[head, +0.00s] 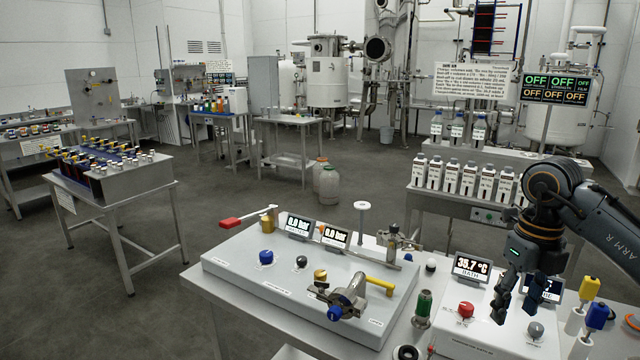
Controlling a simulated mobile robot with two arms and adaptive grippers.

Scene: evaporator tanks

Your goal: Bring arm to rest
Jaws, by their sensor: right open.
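My right arm (606,222) comes in from the right edge of the head view. Its gripper (515,308) points down over the control box on the right (485,335). The gripper is open and nothing shows between its fingers. Its fingertips are near a red knob (466,310) and a grey knob (535,331), and partly hide a small display. I cannot tell whether they touch the box. My left gripper is not in view.
A grey panel (235,265) with knobs, valves and "0.0 bar" displays stands left of the gripper. A "35.7 °C" display (471,267) is close by. Yellow and blue handled items (596,316) stand at right. White bottles (462,178) line a bench behind.

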